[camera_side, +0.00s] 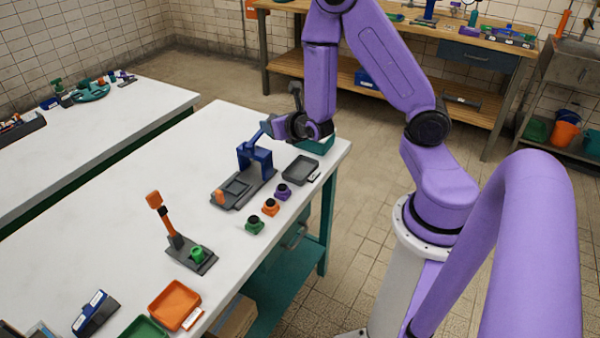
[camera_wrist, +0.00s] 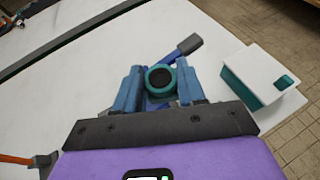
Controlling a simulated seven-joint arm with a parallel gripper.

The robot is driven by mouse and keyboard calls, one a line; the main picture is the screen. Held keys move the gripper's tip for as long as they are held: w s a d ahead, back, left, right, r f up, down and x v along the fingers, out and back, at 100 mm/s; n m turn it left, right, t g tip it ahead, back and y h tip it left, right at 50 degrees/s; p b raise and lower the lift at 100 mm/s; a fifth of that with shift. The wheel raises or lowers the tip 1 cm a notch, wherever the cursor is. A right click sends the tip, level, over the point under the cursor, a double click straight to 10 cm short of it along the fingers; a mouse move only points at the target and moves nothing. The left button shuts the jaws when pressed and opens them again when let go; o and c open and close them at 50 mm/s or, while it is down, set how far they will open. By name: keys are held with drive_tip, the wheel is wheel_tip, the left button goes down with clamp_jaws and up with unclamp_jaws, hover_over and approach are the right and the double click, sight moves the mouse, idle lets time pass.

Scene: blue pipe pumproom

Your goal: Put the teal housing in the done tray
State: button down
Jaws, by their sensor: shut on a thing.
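The teal housing (camera_wrist: 160,79), a round teal part with a black centre, sits between the two blue fingers of my gripper (camera_wrist: 160,88) in the wrist view. The fingers are shut on it. In the side view my gripper (camera_side: 268,128) is at the top of the blue press (camera_side: 256,158), near its lever; the housing cannot be made out there. A dark grey tray (camera_side: 300,169) with a white label lies to the right of the press and looks empty. An orange tray (camera_side: 175,303) and a green tray (camera_side: 143,328) are at the near end. No label is readable.
Purple (camera_side: 282,191), orange (camera_side: 270,206) and green (camera_side: 254,225) black-topped parts stand in a row before the press. A teal box (camera_side: 318,144) is at the table's far right corner. An orange-handled lever fixture (camera_side: 190,252) stands nearer. The table's left side is clear.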

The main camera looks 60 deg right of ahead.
hover_over(294, 161)
drive_tip(key=s+a, duration=0.2)
drive_tip(key=s, duration=0.2)
wheel_tip(294, 161, down, 10)
drive_tip(key=shift+s+d, duration=0.1)
drive_tip(key=shift+f, duration=2.45)
drive_tip(key=shift+f, duration=0.15)
drive_tip(key=c, duration=0.7)
unclamp_jaws()
drive_tip(key=shift+o, duration=0.2)
drive_tip(key=shift+r, duration=0.2)
drive_tip(key=shift+v, duration=2.6)
